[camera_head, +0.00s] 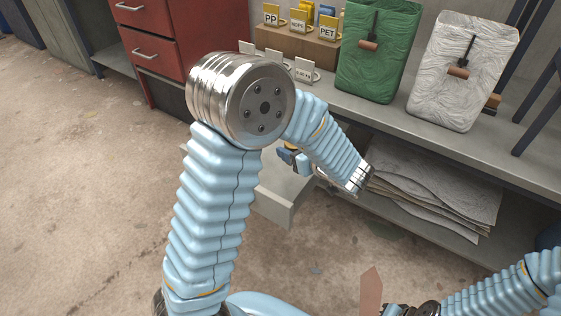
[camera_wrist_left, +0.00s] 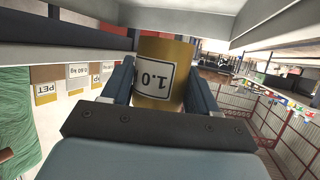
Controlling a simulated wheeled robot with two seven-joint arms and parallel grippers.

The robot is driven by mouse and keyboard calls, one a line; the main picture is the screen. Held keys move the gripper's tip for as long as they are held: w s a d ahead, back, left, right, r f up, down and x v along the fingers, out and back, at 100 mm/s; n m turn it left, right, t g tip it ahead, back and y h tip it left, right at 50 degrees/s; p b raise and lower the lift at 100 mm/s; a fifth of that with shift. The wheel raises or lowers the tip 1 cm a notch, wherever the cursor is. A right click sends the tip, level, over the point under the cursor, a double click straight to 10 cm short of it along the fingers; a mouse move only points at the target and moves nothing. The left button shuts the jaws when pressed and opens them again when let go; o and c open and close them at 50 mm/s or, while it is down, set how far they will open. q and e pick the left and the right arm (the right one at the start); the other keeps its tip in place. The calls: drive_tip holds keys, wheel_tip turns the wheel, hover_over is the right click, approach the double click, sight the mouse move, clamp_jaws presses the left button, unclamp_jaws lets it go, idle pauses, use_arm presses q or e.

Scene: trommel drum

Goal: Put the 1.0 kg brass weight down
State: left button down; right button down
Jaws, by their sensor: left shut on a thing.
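The brass weight (camera_wrist_left: 165,68) is a brass-coloured cylinder with a white label reading 1.0, upside down in the left wrist view. My left gripper (camera_wrist_left: 160,92) is shut on it, with one dark finger on each side. In the head view the left gripper (camera_head: 292,157) shows small beyond my bent left arm, near the front of the grey bench (camera_head: 440,148). The weight is mostly hidden there by the arm and fingers. I cannot tell its gap to any surface.
Label cards (camera_head: 299,22) marked PP, HDPE and PET stand on a wooden block, with small weight labels (camera_head: 305,71) in front. A green bag (camera_head: 380,50) and a white bag (camera_head: 463,72) stand on the bench. Sheets (camera_head: 440,190) lie on the lower shelf. A red drawer cabinet (camera_head: 150,40) is at left.

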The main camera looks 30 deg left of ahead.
use_arm(q)
drive_tip(key=shift+w+a+f+b, duration=0.3)
drive_tip(key=shift+a+f, duration=0.55)
drive_tip(key=shift+f, duration=0.7)
drive_tip(key=shift+w+a+f+b, duration=0.25)
drive_tip(key=shift+w+a+f, duration=0.2)
drive_tip(key=shift+a+f, duration=0.75)
drive_tip(key=shift+w+a+f+b, duration=0.3)
drive_tip(key=shift+a+f, duration=0.25)
drive_tip(key=shift+f, duration=1.3)
drive_tip(key=shift+f, duration=0.1)
drive_tip(key=shift+f, duration=0.35)
drive_tip(key=shift+f, duration=0.1)
drive_tip(key=shift+c, duration=1.4)
unclamp_jaws()
drive_tip(key=shift+s+f, duration=0.1)
drive_tip(key=shift+f, duration=0.05)
